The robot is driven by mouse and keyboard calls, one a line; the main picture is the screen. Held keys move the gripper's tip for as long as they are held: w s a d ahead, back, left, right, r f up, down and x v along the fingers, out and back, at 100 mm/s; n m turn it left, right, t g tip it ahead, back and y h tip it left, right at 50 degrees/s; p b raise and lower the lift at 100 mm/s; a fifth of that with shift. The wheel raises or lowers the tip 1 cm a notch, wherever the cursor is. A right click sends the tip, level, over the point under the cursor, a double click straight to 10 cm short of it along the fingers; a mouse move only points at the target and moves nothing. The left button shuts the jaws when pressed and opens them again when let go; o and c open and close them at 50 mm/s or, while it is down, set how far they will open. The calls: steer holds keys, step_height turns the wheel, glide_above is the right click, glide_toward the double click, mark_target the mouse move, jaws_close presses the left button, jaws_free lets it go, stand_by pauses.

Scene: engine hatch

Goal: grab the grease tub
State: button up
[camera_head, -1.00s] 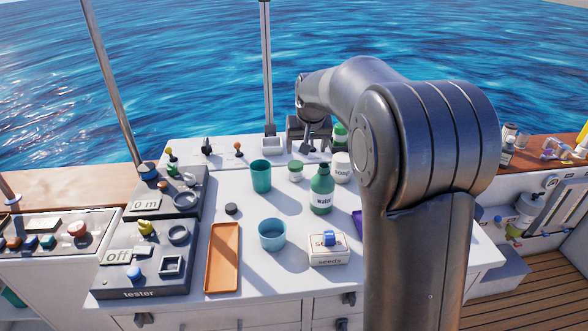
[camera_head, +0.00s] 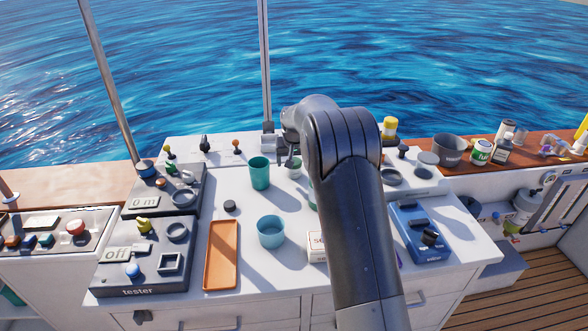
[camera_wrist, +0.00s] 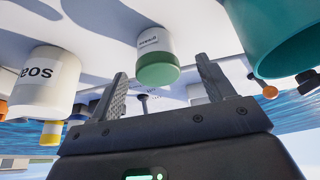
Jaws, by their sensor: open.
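A small white tub with a green lid and a label too small to read, apparently the grease tub (camera_head: 294,172), stands on the white counter just right of a teal cup. My arm and gripper partly hide it in the head view. In the wrist view, which is upside down, the tub (camera_wrist: 156,62) appears between my two fingers, its green lid toward me. My gripper (camera_wrist: 162,72) is open, with a gap showing on both sides of the tub. In the head view my gripper (camera_head: 291,152) is just behind or above the tub.
The tall teal cup (camera_head: 259,174) stands close by and fills the wrist view's right corner (camera_wrist: 288,40). A white labelled pot (camera_wrist: 46,82) is on the other side. A wide teal cup (camera_head: 271,232) and orange tray (camera_head: 222,255) are nearer. A blue box (camera_head: 420,233) sits right.

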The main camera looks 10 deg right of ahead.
mark_target(294, 167)
steer(key=x, duration=0.5)
steer(key=shift+d+f, duration=0.15)
steer(key=shift+d, duration=0.05)
steer(key=shift+c, duration=0.2)
steer(key=c, duration=1.1)
